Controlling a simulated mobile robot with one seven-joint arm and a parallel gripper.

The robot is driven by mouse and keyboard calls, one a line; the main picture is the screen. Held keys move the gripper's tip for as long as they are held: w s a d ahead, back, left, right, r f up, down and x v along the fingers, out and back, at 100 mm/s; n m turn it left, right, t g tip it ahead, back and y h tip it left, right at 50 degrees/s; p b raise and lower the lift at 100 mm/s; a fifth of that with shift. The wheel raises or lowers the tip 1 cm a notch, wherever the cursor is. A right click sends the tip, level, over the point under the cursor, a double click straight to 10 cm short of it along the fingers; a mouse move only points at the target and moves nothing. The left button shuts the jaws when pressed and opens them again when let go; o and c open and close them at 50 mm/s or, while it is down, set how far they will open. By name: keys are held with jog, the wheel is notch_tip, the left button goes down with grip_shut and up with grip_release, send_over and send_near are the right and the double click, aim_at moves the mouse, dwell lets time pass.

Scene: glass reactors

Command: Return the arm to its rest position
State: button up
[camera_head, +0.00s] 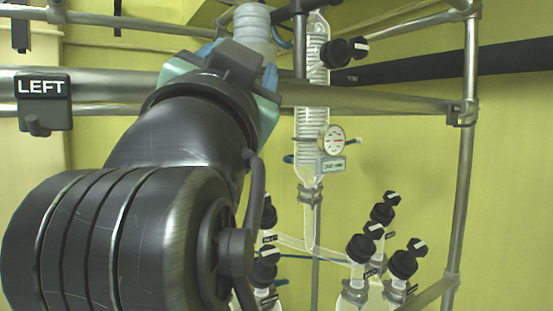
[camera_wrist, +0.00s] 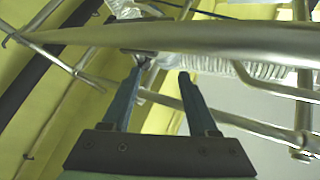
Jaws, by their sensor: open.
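My arm fills the left and middle of the head view, its dark links raised in front of the metal frame. In the wrist view my gripper (camera_wrist: 162,80) has its two blue fingers apart, with nothing seen between them but the background. A metal rail (camera_wrist: 210,38) crosses the wrist view just beyond the fingertips. I cannot tell whether the left fingertip touches it. In the head view the fingers are mostly hidden behind the wrist, with only bits of blue showing.
A horizontal rail (camera_head: 370,98) and an upright post (camera_head: 468,160) stand around my arm. A glass condenser (camera_head: 312,120) with a round gauge (camera_head: 333,139) is right of my wrist. Several black-capped valves (camera_head: 403,262) sit at the lower right. A "LEFT" sign (camera_head: 42,100) hangs at the left.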

jog(key=s+d+f+n+t+y, duration=0.1)
jog(key=s+d+f+n+t, duration=0.15)
jog(key=s, duration=0.25)
jog(key=s+d+f+n+t, duration=0.1)
jog(key=s+f+n, duration=0.25)
jog(key=s, duration=0.25)
jog(key=shift+t+y, duration=0.25)
jog(key=shift+y, duration=0.05)
notch_tip(320, 180, down, 5)
jog(key=b, duration=0.6)
jog(key=shift+s+f, duration=0.1)
jog(key=shift+s, duration=0.05)
